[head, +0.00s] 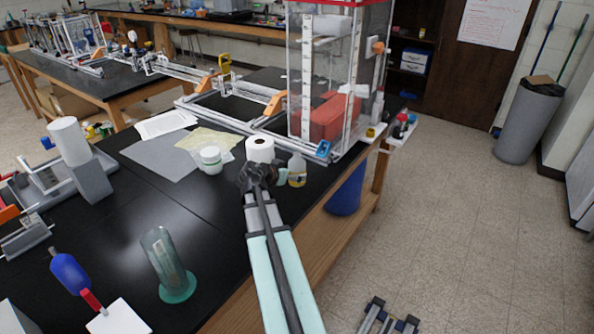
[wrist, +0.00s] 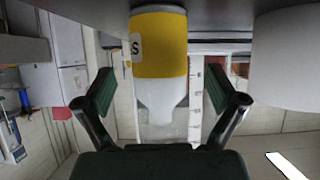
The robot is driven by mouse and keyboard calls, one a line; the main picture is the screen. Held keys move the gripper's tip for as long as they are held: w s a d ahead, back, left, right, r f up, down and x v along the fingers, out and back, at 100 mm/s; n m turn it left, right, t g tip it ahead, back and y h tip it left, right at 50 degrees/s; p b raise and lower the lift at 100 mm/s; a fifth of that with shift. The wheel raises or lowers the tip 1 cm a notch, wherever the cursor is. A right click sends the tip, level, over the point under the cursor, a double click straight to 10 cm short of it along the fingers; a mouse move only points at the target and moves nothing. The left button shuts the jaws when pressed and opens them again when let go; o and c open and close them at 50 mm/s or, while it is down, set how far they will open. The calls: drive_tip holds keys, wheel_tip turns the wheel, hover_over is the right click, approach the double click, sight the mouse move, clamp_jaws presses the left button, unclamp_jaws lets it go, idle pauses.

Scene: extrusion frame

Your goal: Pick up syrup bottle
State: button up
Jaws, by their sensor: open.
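The syrup bottle (head: 297,171) stands upright near the right edge of the black table in the head view, with a pale top and yellow lower part. In the wrist view, which is upside down, the bottle (wrist: 158,45) shows a yellow label and a whitish tapered top pointing down the picture. My gripper (head: 263,177) is just left of the bottle in the head view. In the wrist view my gripper (wrist: 160,93) is open and empty, with one finger to each side of the bottle's outline. I cannot tell how far the bottle is beyond the fingertips.
A white paper roll (head: 260,149) stands close to the bottle and fills the right of the wrist view (wrist: 288,58). A white-green jar (head: 211,160) stands to the left. Behind is a clear-walled frame (head: 325,90). The floor lies right of the table edge.

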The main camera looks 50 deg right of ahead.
sight(292, 171)
drive_tip(key=p+x, duration=0.1)
drive_tip(key=x, duration=0.2)
drive_tip(key=shift+d+p, duration=0.2)
drive_tip(key=shift+p, duration=0.2)
drive_tip(key=shift+d+f, duration=0.3)
drive_tip(key=shift+d, duration=0.1)
drive_tip(key=c, duration=1.4)
